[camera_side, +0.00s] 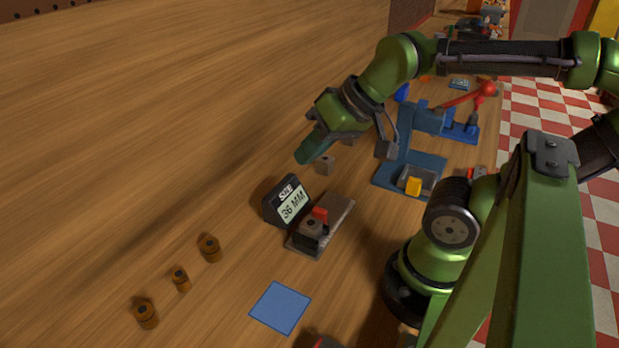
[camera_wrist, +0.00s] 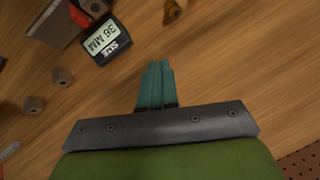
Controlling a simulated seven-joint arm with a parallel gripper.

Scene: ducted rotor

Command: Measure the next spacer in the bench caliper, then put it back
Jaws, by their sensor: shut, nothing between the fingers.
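The bench caliper (camera_side: 338,222) has a red jaw and a dark jaw; part of it shows at the top left of the wrist view (camera_wrist: 53,22). A small brownish piece, apparently a spacer (camera_side: 312,224), sits at its jaws. The size display (camera_side: 288,203) reads 36 MM, also in the wrist view (camera_wrist: 108,41). Three orange-brown spacers (camera_side: 209,248), (camera_side: 181,280), (camera_side: 147,314) stand in a row at the lower left. One spacer (camera_wrist: 172,10) shows at the top of the wrist view. My gripper (camera_side: 301,158), with green fingers (camera_wrist: 155,68), is shut and empty above the table, behind the display.
Small grey-brown blocks (camera_side: 325,165) stand below and beside my gripper; two show in the wrist view (camera_wrist: 62,76), (camera_wrist: 33,104). A blue square (camera_side: 280,307) lies in front of the caliper. A blue fixture (camera_side: 410,172) with a yellow block (camera_side: 414,186) stands right. The left table is clear.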

